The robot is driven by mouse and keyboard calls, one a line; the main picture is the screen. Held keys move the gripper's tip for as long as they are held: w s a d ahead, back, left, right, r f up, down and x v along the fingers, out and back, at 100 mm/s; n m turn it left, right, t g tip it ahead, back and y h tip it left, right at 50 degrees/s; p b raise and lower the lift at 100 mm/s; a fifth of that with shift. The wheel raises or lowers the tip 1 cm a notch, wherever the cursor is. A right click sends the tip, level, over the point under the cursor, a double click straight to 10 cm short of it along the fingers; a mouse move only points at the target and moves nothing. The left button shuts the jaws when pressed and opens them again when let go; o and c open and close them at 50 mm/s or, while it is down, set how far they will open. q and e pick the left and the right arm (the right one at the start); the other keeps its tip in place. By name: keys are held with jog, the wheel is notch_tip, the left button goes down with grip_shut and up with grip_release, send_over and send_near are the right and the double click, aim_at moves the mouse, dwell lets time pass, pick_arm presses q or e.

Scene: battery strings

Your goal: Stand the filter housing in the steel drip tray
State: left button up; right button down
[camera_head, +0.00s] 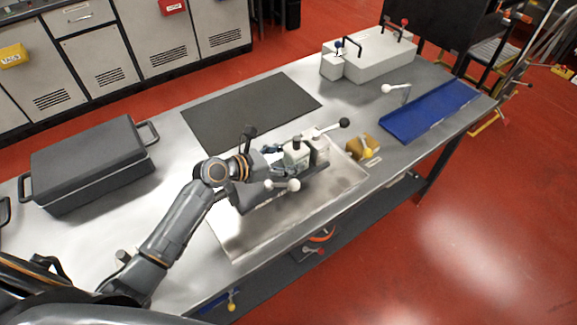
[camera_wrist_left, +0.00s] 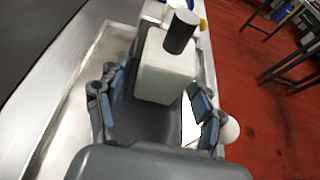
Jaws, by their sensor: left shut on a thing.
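The filter housing (camera_head: 296,158) is a pale grey block with a dark cap on top; it also shows in the left wrist view (camera_wrist_left: 166,75). My left gripper (camera_head: 272,157) is shut on it, with a finger on either side in the left wrist view (camera_wrist_left: 158,108). The steel drip tray (camera_head: 265,233) is a shallow, shiny tray along the front of the bench. The housing is over the far part of the tray and looks nearly upright. I cannot tell whether its bottom touches the tray floor. My right gripper is out of view.
A brass-coloured part (camera_head: 362,146) sits right of the tray. A dark mat (camera_head: 250,112) lies behind, a grey case (camera_head: 88,165) left, a blue tray (camera_head: 432,110) right. The tray's near part is clear.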

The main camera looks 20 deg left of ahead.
aim_at(284, 166)
pick_arm(q)
jog(key=shift+w+d+f, duration=0.1)
jog(key=shift+w+f, duration=0.1)
jog(key=shift+w, duration=0.2)
jog(key=shift+w+f, duration=0.15)
jog(key=shift+f, duration=1.5)
jog(key=shift+f+b, duration=0.1)
jog(key=shift+b, duration=0.2)
jog(key=o, duration=1.8)
jog(key=shift+f, duration=0.15)
jog(key=shift+s, duration=0.2)
jog(key=shift+s, duration=0.15)
jog(key=v, duration=1.1)
jog(key=shift+s+a+r, duration=0.2)
jog(key=shift+a+r, duration=0.05)
